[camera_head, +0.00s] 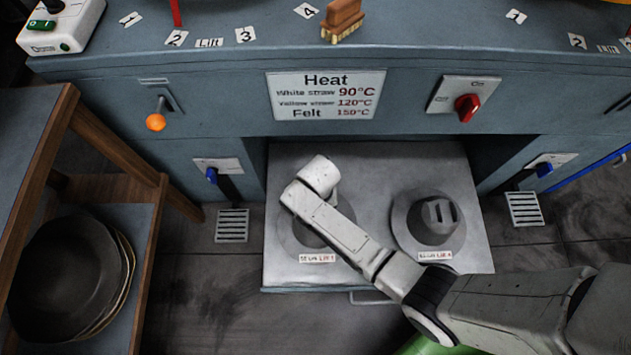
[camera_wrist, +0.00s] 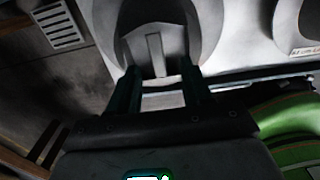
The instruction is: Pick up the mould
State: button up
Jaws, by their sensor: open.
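Two grey moulds with wide brims sit on a pulled-out drawer plate in the head view. The left mould (camera_head: 291,226) is partly hidden under my arm; the right mould (camera_head: 437,215) shows a crown with slots on top. In the wrist view, a mould (camera_wrist: 155,48) with a raised bar across its recessed crown lies just ahead of my gripper (camera_wrist: 161,80). The two dark fingers are open, apart, with the bar between their lines. I cannot tell whether they touch it. My gripper is hidden behind my wrist in the head view, over the left mould.
The drawer plate (camera_head: 375,165) carries label strips before each mould. A blue-grey cabinet (camera_head: 220,105) with an orange-knobbed lever (camera_head: 156,121) and a red switch (camera_head: 467,107) stands behind. A wooden shelf (camera_head: 150,230) with dark hats (camera_head: 70,280) is at left. Grey floor lies between.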

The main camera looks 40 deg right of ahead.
notch_tip(320, 180, down, 6)
jog(key=b, duration=0.2)
jog(key=shift+w+a+r+b, duration=0.1)
jog(key=shift+a+b, duration=0.05)
jog(key=shift+b, duration=0.2)
jog(key=shift+c, duration=0.3)
grip_shut()
dwell(0.8)
jog(key=shift+w+r, duration=0.1)
